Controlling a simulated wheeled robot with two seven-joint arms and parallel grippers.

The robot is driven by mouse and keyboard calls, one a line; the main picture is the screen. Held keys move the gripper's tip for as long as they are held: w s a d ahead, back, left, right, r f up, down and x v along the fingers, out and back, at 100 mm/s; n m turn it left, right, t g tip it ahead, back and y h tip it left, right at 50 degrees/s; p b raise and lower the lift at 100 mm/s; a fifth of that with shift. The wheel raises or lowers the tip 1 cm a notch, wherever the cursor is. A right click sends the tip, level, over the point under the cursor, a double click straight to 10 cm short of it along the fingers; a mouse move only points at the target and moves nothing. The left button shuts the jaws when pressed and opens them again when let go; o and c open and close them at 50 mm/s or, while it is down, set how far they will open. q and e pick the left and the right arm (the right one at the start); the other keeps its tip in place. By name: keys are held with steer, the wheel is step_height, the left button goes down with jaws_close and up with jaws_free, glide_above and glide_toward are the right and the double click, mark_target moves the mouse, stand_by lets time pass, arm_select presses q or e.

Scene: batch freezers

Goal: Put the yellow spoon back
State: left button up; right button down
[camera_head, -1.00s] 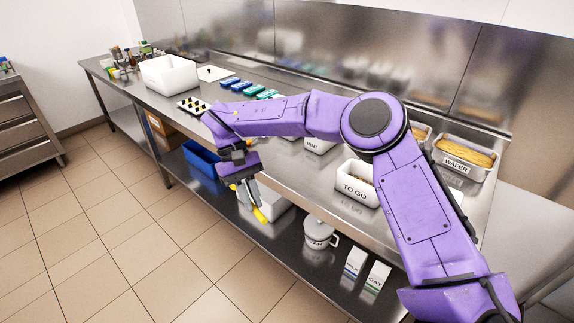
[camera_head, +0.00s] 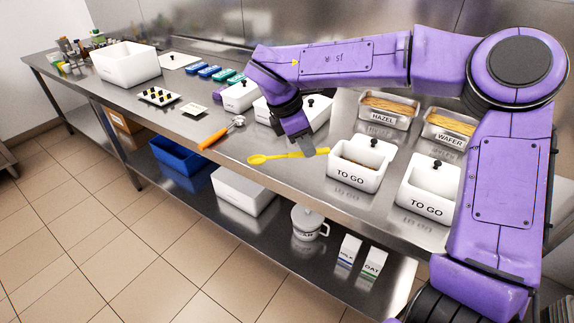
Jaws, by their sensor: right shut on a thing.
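My right gripper (camera_head: 307,151), reaching in from the right, points down over the steel counter (camera_head: 240,172) and is shut on the yellow spoon (camera_head: 270,157). The spoon lies roughly level, its bowl to the left and its handle running right past the fingers. I cannot tell whether the spoon touches the counter or hangs just above it. The fingertips are partly hidden by the gripper's own body. My left gripper is not in view.
An orange-handled scoop (camera_head: 218,135) lies left of the spoon. White TO GO tubs (camera_head: 355,178) stand close on the right. Lidded white tubs (camera_head: 240,97) and the HAZEL tray (camera_head: 388,117) are behind. The lower shelf holds a blue bin (camera_head: 180,157) and a white jug (camera_head: 308,226).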

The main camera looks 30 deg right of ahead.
steer(key=w+d+f+p, duration=0.3)
steer(key=w, duration=0.4)
steer(key=p, duration=0.2)
glide_above(297, 161)
steer(key=a, duration=0.1)
steer(key=f, duration=0.5)
steer(key=shift+a+f, duration=0.2)
steer(key=shift+f, duration=0.15)
step_height(297, 161, down, 3)
steer(key=shift+w+f+p, duration=0.15)
steer(key=shift+p, duration=0.75)
steer(key=shift+d+f, duration=0.1)
steer(key=shift+f, duration=0.15)
steer(key=shift+f+b, duration=0.25)
steer(key=shift+b, duration=0.2)
steer(key=c, duration=1.1)
jaws_free()
steer(key=shift+r, duration=0.1)
